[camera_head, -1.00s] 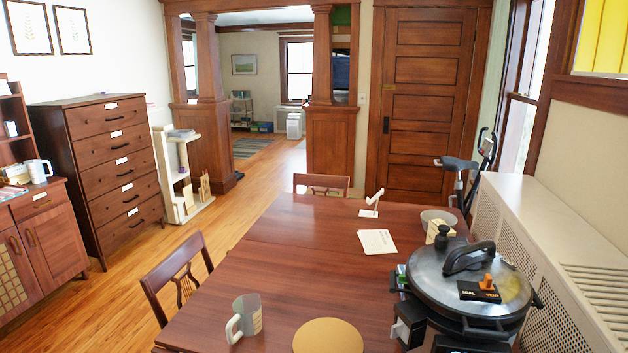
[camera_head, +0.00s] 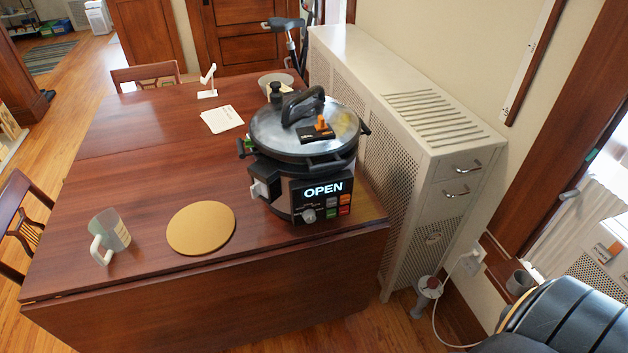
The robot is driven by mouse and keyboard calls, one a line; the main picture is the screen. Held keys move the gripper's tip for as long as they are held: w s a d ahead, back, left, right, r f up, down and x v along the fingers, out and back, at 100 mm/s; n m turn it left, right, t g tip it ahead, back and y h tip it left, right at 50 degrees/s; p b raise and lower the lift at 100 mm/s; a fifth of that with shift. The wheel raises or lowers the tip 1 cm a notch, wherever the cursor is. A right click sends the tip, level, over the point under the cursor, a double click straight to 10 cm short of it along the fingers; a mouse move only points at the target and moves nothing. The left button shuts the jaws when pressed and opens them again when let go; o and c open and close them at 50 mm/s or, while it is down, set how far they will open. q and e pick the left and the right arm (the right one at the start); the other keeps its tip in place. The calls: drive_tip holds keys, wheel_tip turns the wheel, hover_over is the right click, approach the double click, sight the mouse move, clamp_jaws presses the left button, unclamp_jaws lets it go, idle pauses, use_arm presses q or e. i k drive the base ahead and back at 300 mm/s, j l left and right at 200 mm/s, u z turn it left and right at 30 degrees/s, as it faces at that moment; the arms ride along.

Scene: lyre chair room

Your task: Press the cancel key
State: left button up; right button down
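A pressure cooker (camera_head: 304,128) with a silver lid and a dark handle stands upright at the right front of the wooden table. Its black front panel (camera_head: 320,197) faces me and its display reads "OPEN". A round knob (camera_head: 309,215) sits at the lower left of the panel. Several small coloured keys (camera_head: 338,205), grey, red, green and orange, are at the panel's right; their labels are too small to read, so I cannot tell which is cancel. Neither of my grippers is in view.
The wooden table (camera_head: 110,185) also holds a mug (camera_head: 111,232), a round tan mat (camera_head: 201,228), papers (camera_head: 222,119), a white stand and a bowl. A white radiator cover (camera_head: 405,110) runs along the wall close to the cooker. Chairs stand at the left and far sides.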

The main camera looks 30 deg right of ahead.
sight(343, 210)
drive_tip(key=z, duration=1.15)
